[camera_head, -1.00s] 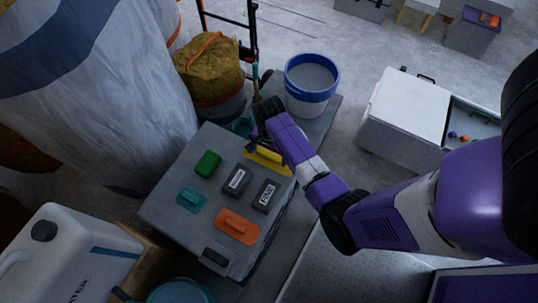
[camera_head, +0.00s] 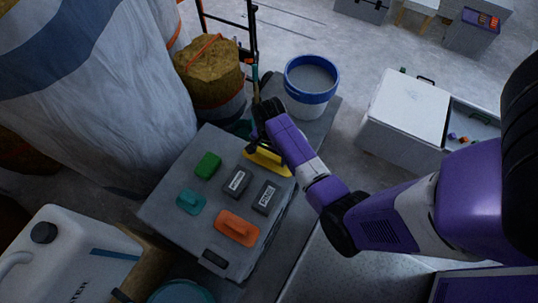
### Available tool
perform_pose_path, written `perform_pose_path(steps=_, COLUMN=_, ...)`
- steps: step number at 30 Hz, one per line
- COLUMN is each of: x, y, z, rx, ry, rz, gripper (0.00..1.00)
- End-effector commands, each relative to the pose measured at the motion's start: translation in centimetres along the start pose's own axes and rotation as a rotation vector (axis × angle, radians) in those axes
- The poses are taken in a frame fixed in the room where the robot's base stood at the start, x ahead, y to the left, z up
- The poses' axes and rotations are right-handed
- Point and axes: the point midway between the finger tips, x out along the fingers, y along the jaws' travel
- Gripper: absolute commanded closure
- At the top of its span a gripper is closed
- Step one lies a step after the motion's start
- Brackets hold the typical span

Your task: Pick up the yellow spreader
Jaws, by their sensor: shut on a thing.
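The yellow spreader (camera_head: 268,163) is at the back right edge of the grey case top (camera_head: 160,206). My gripper (camera_head: 255,140) is above and at the spreader, coming in from the right, and is shut on it. The fingers are small and dark here, and the wrist hides part of the spreader. I cannot tell whether the spreader is clear of the case top.
On the case top are a green block (camera_head: 208,165), a teal tool (camera_head: 190,201), an orange float (camera_head: 237,228) and two dark labelled blocks (camera_head: 237,181). A white-and-blue bucket (camera_head: 311,84) stands behind. A white jug (camera_head: 70,262) is at front left.

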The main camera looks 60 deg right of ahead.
Motion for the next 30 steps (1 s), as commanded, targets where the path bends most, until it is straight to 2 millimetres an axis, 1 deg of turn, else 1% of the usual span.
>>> perform_pose_path(steps=5, x=-3.1, y=-0.1, z=-0.1, rx=0.000, ry=0.003, rz=-0.004, gripper=0.51)
perform_pose_path(steps=15, x=-12.6, y=-0.2, z=-0.1, rx=0.001, ry=0.002, rz=-0.006, gripper=0.51)
perform_pose_path(steps=22, x=-17.4, y=-0.1, z=0.0, rx=0.001, ry=0.000, rz=-0.003, gripper=0.51)
perform_pose_path(steps=25, x=-18.5, y=0.0, z=0.0, rx=0.001, ry=0.000, rz=-0.001, gripper=0.51)
perform_pose_path(steps=30, x=-19.1, y=0.0, z=0.0, rx=0.001, ry=-0.001, rz=0.000, gripper=0.51)
